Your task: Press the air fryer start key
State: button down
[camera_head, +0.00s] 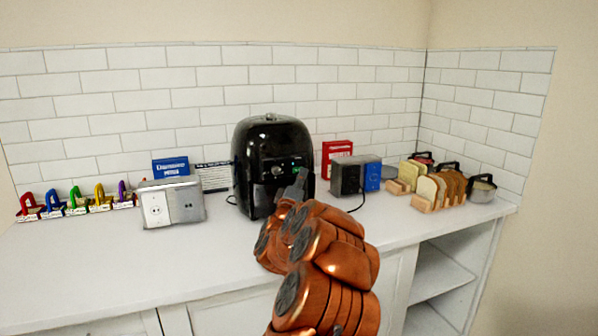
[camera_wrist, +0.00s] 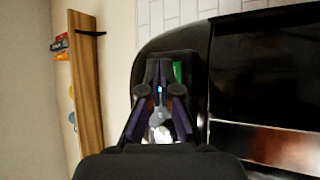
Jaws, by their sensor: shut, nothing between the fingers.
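The air fryer (camera_head: 262,140) is a glossy black appliance standing on the white counter in the head view. Its front has a round dial (camera_head: 276,170) and a small green lit patch (camera_head: 298,169). My gripper (camera_head: 298,180) is shut and empty, close in front of the fryer's front on its right side. In the wrist view the fryer's dark body (camera_wrist: 265,60) fills the right. The tips of my gripper (camera_wrist: 160,68) overlap a dark panel, next to a green strip (camera_wrist: 178,72); a small blue light shows between the fingers. I cannot tell the start key apart or whether the tips touch.
A grey outlet box (camera_head: 172,203) stands left of the fryer, with a blue box (camera_head: 170,167) behind it. A dark grey box (camera_head: 350,177) and a red box (camera_head: 337,152) stand right. Bread slices (camera_head: 440,188) stand farther right. The front counter (camera_head: 150,260) is clear.

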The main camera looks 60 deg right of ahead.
dwell(0.8)
jog(key=shift+w+d+p, duration=0.25)
jog(key=shift+w+p, duration=0.1)
jog(key=shift+p, duration=0.05)
jog(key=shift+w+d, duration=0.2)
jog(key=shift+w, duration=0.1)
dwell(0.7)
jog(key=shift+s+a, duration=0.1)
jog(key=shift+s+a+p, duration=0.3)
jog(key=shift+s+a, duration=0.05)
jog(key=shift+s, duration=0.2)
dwell(0.4)
jog(key=shift+s+a, duration=0.45)
jog(key=shift+s, duration=0.25)
jog(key=shift+s+a, duration=0.45)
jog(key=shift+s, duration=0.25)
jog(key=shift+s+a, duration=0.45)
jog(key=shift+s, duration=0.25)
